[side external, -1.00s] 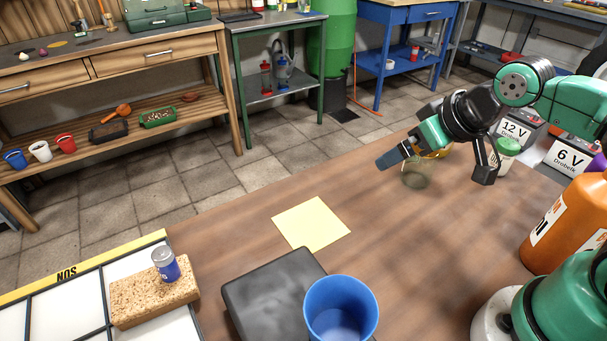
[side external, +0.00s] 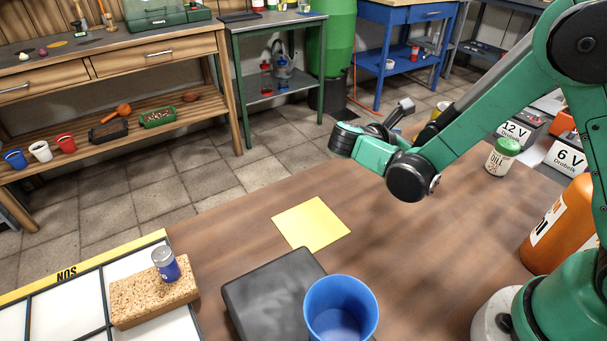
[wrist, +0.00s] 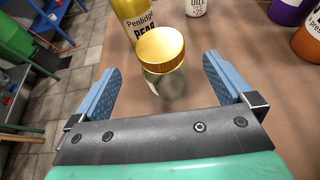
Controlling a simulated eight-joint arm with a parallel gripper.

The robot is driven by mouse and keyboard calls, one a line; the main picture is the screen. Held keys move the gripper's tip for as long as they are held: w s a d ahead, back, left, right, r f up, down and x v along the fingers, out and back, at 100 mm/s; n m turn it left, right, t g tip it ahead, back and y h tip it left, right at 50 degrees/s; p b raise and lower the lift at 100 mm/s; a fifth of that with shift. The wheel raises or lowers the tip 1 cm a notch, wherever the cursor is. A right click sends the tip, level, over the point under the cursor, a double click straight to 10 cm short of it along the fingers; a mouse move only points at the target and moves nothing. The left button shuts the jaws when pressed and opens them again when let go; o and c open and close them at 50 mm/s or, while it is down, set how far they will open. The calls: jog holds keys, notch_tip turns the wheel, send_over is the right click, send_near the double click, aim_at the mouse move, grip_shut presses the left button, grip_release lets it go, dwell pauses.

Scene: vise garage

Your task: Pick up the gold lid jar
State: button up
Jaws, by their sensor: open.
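The gold lid jar (wrist: 161,50) is a clear glass jar with a wide gold lid, standing on the brown table. In the wrist view it stands just ahead of and partly between the two blue-grey fingers of my gripper (wrist: 160,68). The fingers are spread wide, with space on both sides of the jar, and hold nothing. In the side view my arm hides the jar and the fingers.
A yellow bottle (wrist: 130,14) stands close behind the jar. A green-lidded dill shaker (side external: 501,158) and an orange bottle (side external: 562,220) stand to the right. A blue cup (side external: 341,310), dark block (side external: 270,290) and yellow paper (side external: 311,225) lie nearer the side camera.

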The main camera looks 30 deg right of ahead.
jog(key=shift+x, duration=2.85)
jog(key=c, duration=1.4)
jog(key=shift+c, duration=0.2)
